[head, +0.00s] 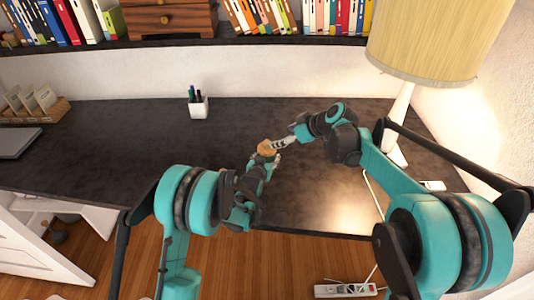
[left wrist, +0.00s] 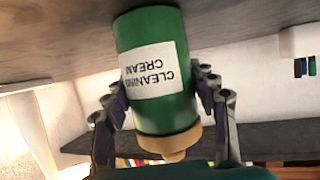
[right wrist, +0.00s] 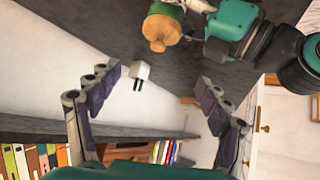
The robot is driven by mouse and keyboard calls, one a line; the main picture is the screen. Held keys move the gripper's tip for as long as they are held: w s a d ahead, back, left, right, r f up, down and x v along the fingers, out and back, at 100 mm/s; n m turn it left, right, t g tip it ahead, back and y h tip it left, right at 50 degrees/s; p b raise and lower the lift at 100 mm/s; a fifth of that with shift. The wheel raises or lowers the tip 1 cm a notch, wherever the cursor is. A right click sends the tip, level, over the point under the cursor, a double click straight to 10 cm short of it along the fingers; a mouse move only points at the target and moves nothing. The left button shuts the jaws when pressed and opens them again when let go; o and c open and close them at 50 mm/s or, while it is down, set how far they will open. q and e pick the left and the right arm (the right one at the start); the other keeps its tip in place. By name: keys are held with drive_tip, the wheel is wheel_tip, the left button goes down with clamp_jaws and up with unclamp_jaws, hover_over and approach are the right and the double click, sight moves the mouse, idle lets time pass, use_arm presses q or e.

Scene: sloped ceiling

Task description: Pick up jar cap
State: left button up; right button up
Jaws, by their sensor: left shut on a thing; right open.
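The green jar (left wrist: 188,45) has a white "CLEANING CREAM" label. Its tan, knobbed cap (left wrist: 168,143) sits on the jar's end; the cap also shows in the right wrist view (right wrist: 160,28) and the head view (head: 266,147). My left gripper (left wrist: 160,88) is shut around the jar's sides, a finger on each side. My right gripper (right wrist: 157,82) is open with nothing between its fingers. In the head view, its fingers (head: 283,141) are close to the right of the cap. The jar's body is mostly hidden by my left gripper there.
A dark desk (head: 110,135) spreads below, mostly bare. A white pen cup (head: 198,107) stands at the back. A lamp (head: 400,105) stands at the right, a wooden organizer (head: 40,113) at the left. A book shelf (head: 150,43) runs above the desk.

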drive_tip(key=a+f+n+g+h, duration=0.2)
drive_tip(key=a+n, duration=0.2)
drive_tip(key=n, duration=0.1)
drive_tip(key=n+h, duration=0.9)
drive_tip(key=n, duration=0.3)
approach(267, 141)
drive_tip(key=x, duration=0.4)
drive_tip(key=shift+w+f, duration=0.1)
drive_tip(key=shift+w, duration=0.15)
drive_tip(key=x, duration=0.5)
drive_tip(key=shift+s+d+f, duration=0.1)
drive_tip(key=shift+d+f, duration=0.05)
drive_tip(key=shift+f, duration=0.3)
drive_tip(key=c, duration=1)
